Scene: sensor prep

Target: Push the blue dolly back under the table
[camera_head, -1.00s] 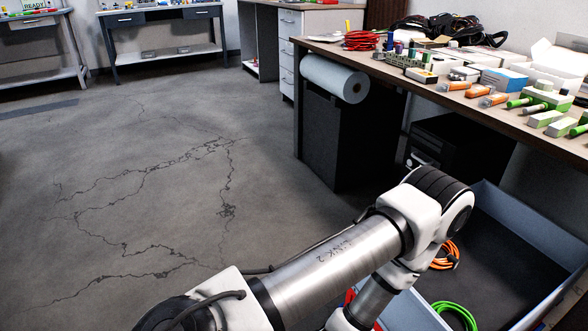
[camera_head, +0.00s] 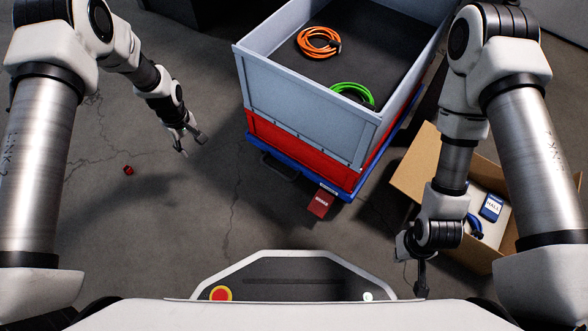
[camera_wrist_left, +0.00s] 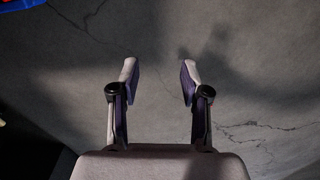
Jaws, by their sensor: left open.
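The blue dolly (camera_head: 348,193) stands on the floor in the middle of the head view. It carries a red crate (camera_head: 290,146) with a grey crate (camera_head: 300,120) on top. A black handle (camera_head: 279,168) and a red pedal or tag (camera_head: 321,203) stick out at its near side. A bit of blue, likely the dolly, shows at the top left of the left wrist view (camera_wrist_left: 14,5). My left gripper (camera_head: 194,146) is open and empty above the floor, left of the dolly and apart from it. My right gripper (camera_head: 421,289) hangs at the lower right; its fingers are unclear.
An orange cable coil (camera_head: 318,43) and a green one (camera_head: 352,93) lie in the grey crate. An open cardboard box (camera_head: 408,172) with a blue-labelled item (camera_head: 491,207) stands to the right. A small red cube (camera_head: 128,170) lies on the floor at left. The floor around it is clear.

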